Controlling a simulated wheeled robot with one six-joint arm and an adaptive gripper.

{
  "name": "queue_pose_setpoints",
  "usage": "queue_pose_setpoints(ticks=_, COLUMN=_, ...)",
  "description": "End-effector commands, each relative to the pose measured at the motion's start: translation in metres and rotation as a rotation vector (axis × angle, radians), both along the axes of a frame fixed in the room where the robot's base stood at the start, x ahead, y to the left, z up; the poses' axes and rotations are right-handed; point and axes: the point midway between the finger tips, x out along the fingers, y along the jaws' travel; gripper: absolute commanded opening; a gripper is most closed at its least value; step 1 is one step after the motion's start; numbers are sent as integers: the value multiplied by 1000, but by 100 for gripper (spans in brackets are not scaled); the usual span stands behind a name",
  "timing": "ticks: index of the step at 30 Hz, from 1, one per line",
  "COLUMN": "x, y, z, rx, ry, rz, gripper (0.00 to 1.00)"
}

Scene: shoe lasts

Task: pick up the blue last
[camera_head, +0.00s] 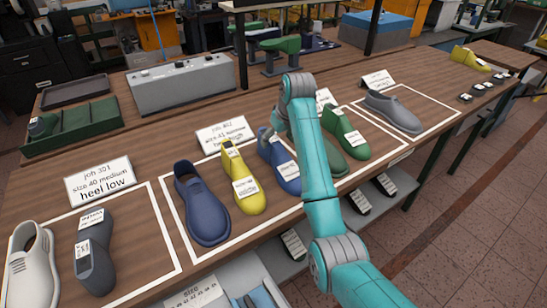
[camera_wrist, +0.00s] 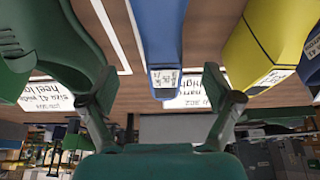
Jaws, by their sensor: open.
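In the wrist view my gripper (camera_wrist: 158,76) is open, and the end of the blue last (camera_wrist: 160,35) shows between the two fingertips. I cannot tell how near it is in depth. No contact shows.
A navy shoe (camera_head: 203,205) shares the white-outlined area. Another green last (camera_head: 345,132) and a grey shoe (camera_head: 393,112) stand to the right. Job cards, including one (camera_head: 225,134), stand behind. A grey control box (camera_head: 180,84) and a green tray (camera_head: 72,128) are farther back.

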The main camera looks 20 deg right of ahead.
Motion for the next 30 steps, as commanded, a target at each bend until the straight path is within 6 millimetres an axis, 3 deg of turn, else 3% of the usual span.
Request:
queue_pose_setpoints(ticks=10, x=10, y=5, z=-26, rx=0, ry=1, rz=0, gripper=89)
queue_pose_setpoints(ticks=18, x=22, y=12, z=-60, rx=0, ry=2, rz=0, gripper=89)
queue_pose_setpoints(ticks=28, x=25, y=13, z=-67, rx=0, ry=0, rz=0, gripper=89)
queue_pose_setpoints(ticks=29, x=25, y=13, z=-67, rx=0, ry=0, rz=0, gripper=87)
queue_pose_setpoints(ticks=30, x=25, y=13, z=-66, rx=0, ry=0, rz=0, gripper=77)
